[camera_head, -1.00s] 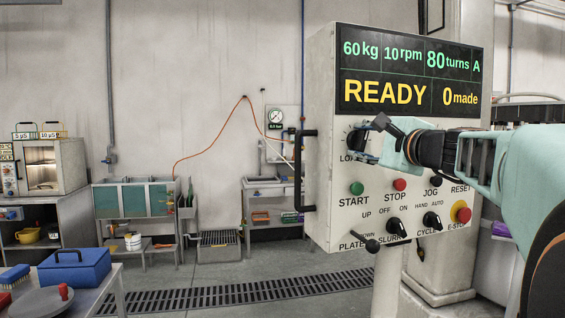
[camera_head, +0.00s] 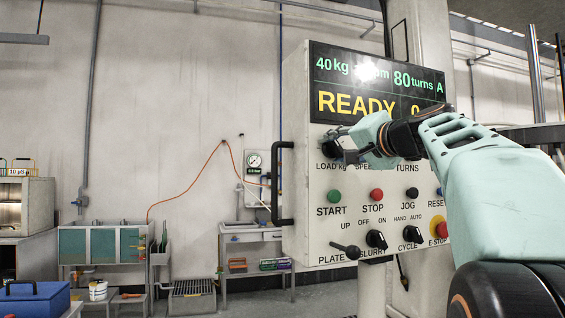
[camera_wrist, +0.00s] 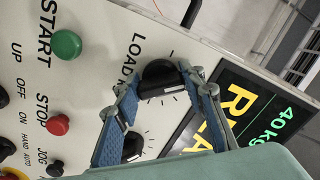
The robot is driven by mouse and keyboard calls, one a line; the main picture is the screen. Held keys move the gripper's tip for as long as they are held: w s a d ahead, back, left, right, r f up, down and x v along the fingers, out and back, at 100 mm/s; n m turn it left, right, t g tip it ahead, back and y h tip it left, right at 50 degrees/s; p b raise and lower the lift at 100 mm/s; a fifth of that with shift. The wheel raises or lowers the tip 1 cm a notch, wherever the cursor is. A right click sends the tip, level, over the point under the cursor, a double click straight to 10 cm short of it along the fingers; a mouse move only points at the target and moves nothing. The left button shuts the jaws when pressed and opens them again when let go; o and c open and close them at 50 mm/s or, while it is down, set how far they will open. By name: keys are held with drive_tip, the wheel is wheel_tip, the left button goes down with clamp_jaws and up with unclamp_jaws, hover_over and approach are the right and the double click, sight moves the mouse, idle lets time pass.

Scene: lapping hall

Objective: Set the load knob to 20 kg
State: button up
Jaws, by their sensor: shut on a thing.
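The black load knob (camera_wrist: 158,76) sits on the panel above the label LOAD kg, which is partly cut off in the wrist view. My gripper (camera_wrist: 160,88) is shut on it, with a blue-padded finger on either side. In the head view my gripper (camera_head: 346,146) reaches the panel from the right and hides much of the knob. The display (camera_head: 375,85) reads 40 kg, 80 turns, A and READY. Glare covers the rpm figure, and my arm hides the lower right of the display.
Below are the green START button (camera_head: 334,196), red STOP button (camera_head: 376,194), black JOG button (camera_head: 411,193) and red E-STOP (camera_head: 441,229). The plate lever (camera_head: 346,249) and slurry switch (camera_head: 376,239) sit lower. A black handle (camera_head: 283,183) runs down the panel's left side.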

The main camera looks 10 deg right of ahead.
drive_tip(key=n+b, duration=0.1)
drive_tip(key=n, duration=0.1)
drive_tip(key=n+b, duration=0.2)
drive_tip(key=n, duration=0.1)
drive_tip(key=shift+d+f+n, duration=0.15)
drive_tip(key=shift+n, duration=0.15)
drive_tip(key=shift+n+b, duration=1.05)
drive_tip(key=shift+n, duration=1.25)
drive_tip(key=o, duration=1.2)
drive_tip(key=shift+c, duration=0.2)
drive_tip(key=s+d, duration=0.1)
drive_tip(key=s, duration=0.6)
drive_tip(key=shift+s, duration=0.15)
